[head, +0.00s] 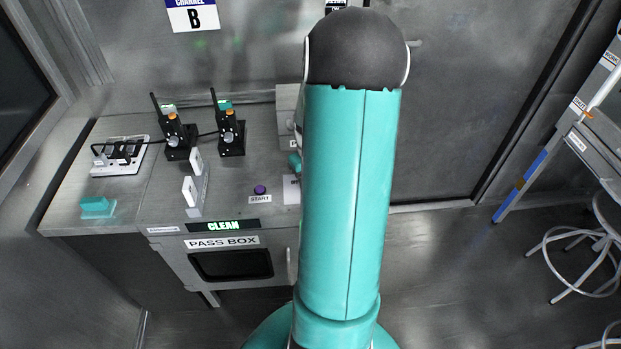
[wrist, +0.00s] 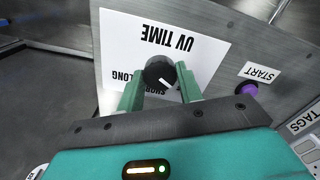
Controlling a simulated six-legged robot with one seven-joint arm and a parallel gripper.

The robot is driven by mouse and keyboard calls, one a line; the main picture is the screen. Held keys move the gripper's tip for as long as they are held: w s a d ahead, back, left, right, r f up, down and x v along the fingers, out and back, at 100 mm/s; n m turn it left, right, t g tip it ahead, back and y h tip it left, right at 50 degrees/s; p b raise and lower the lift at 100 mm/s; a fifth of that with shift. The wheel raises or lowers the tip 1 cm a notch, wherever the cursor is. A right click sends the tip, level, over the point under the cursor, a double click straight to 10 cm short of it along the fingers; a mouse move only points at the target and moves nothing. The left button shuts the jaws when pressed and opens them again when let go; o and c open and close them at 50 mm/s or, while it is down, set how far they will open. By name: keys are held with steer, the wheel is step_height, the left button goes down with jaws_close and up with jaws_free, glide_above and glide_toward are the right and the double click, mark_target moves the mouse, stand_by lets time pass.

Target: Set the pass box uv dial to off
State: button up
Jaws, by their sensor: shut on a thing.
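The UV dial (wrist: 158,70) is a round black knob with a white pointer line, on a white panel labelled "UV TIME" (wrist: 165,38), upside down in the wrist view. In the head view my arm hides the dial. The pass box (head: 222,242) there has a lit "CLEAN" sign (head: 222,226).
A purple start button (head: 260,190) sits left of my arm; it also shows in the wrist view (wrist: 246,89). Stools (head: 590,245) stand at right.

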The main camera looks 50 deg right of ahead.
steer(key=o, duration=1)
step_height(320, 180, up, 14)
steer(key=shift+f, duration=0.1)
steer(key=w+a+r+n+t+h, duration=0.15)
steer(key=a+r, duration=0.35)
steer(key=a, duration=0.5)
steer(key=w+a+r+n+t, duration=0.15)
steer(key=a+r, duration=0.25)
steer(key=a, duration=0.6)
steer(key=s+a+r+t, duration=0.1)
steer(key=s+a, duration=0.1)
steer(key=a, duration=0.3)
steer(key=s+a+r+n+y, duration=0.1)
steer(key=s+a, duration=0.1)
steer(key=a, duration=0.3)
steer(key=s+a+t, duration=0.1)
steer(key=a, duration=0.5)
steer(key=shift+s+r+t+y, duration=0.25)
steer(key=shift+s+r+t, duration=0.05)
steer(key=shift+s+r, duration=0.1)
